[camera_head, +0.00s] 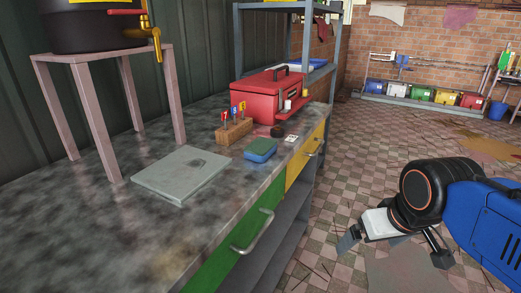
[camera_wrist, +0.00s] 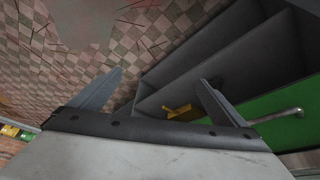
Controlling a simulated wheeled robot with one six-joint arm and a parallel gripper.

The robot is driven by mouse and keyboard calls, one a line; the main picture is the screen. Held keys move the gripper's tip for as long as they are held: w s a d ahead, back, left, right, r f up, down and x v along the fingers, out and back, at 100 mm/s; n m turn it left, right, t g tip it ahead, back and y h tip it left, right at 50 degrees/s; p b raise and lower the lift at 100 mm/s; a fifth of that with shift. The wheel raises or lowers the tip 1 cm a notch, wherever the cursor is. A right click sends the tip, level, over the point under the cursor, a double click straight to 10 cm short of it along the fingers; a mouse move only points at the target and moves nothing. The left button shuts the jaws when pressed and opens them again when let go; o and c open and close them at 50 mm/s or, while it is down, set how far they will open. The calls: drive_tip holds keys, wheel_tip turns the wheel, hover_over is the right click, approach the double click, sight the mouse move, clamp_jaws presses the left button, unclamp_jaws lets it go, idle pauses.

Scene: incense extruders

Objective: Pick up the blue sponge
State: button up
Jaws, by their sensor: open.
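My gripper (camera_head: 395,250) is open and empty, out over the floor to the right of the counter and apart from the sponge. In the wrist view, my gripper (camera_wrist: 155,95) shows two spread fingers with nothing between them. The sponge is not visible in the wrist view.
A grey slab (camera_head: 180,175), a wooden block with small flags (camera_head: 234,131) and a red toolbox (camera_head: 272,97) surround the sponge. A pink stand (camera_head: 100,130) holds a dark vessel. Below are green (camera_head: 235,245) and yellow (camera_head: 304,160) drawers with protruding handles. Tiled floor is open at right.

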drive_tip(key=w+a+r+n+g, duration=0.1)
drive_tip(key=w+a+r+n, duration=0.2)
drive_tip(key=w+r, duration=0.65)
wheel_tip(320, 180, up, 20)
drive_tip(key=n+g, duration=0.4)
drive_tip(key=n, duration=0.4)
hover_over(261, 144)
wheel_tip(261, 144, down, 12)
drive_tip(key=shift+a+r, duration=0.1)
drive_tip(key=shift+a, duration=0.05)
drive_tip(key=shift+f, duration=2.7)
drive_tip(key=shift+c, duration=0.3)
drive_tip(key=shift+s, duration=0.1)
drive_tip(key=c, duration=1.1)
drive_tip(key=shift+c, duration=0.2)
